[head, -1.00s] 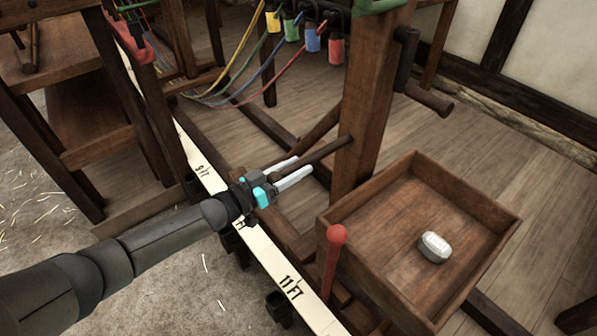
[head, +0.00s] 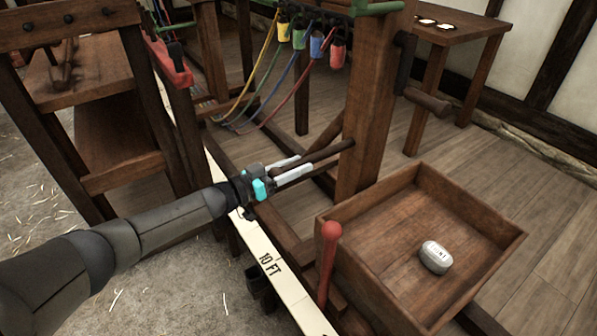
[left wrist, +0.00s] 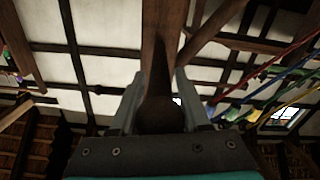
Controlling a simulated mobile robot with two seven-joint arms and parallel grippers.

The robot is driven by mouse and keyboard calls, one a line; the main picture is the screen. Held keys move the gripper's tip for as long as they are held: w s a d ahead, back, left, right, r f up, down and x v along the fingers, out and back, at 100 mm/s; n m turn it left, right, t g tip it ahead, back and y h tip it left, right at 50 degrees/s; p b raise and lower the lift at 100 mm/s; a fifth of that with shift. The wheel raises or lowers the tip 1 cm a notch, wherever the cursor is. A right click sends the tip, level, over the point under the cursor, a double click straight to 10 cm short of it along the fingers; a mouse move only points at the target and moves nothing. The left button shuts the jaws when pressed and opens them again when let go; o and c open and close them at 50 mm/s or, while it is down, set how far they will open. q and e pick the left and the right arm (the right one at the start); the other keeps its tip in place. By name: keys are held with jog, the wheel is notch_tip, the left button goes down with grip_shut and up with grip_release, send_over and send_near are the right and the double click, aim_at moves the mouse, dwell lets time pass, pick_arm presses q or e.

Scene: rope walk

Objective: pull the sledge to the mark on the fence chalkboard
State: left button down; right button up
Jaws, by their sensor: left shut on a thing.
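The sledge is a dark wooden frame with an upright post (head: 372,100) and a crank. A wooden tray (head: 490,270) on it holds a grey-white weight (head: 435,257). My left gripper (head: 292,170) is shut on a dark wooden bar (head: 335,150) that runs to the post. In the left wrist view the bar (left wrist: 163,60) passes between the two fingers. A pale measuring rail (head: 238,226) runs beside the sledge, with "10 FT" readable near the tray. The chalkboard is not in view. My right gripper is not in view.
Yellow, green, blue and red strands (head: 262,75) run from coloured holders on the sledge head to the back. A red-knobbed lever (head: 329,255) stands by the tray. A wooden bench (head: 105,135) is at left and a small table (head: 455,30) at back right. Straw-strewn ground lies at lower left.

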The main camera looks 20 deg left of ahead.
aim_at(272, 174)
pick_arm(q)
jog(key=shift+w+a+r, duration=0.15)
jog(key=shift+a, duration=0.15)
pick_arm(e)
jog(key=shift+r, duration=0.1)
pick_arm(q)
jog(key=c, duration=0.7)
grip_release()
jog(key=shift+o, duration=0.5)
jog(key=shift+d, duration=0.1)
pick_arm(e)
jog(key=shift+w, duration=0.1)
pick_arm(q)
jog(key=shift+s, duration=0.25)
jog(key=p+v, duration=0.2)
jog(key=v, duration=0.3)
jog(key=shift+s+a+p, duration=0.2)
jog(key=shift+p, duration=0.1)
jog(key=p+v, duration=0.2)
jog(key=v, duration=0.7)
jog(key=shift+a, duration=0.15)
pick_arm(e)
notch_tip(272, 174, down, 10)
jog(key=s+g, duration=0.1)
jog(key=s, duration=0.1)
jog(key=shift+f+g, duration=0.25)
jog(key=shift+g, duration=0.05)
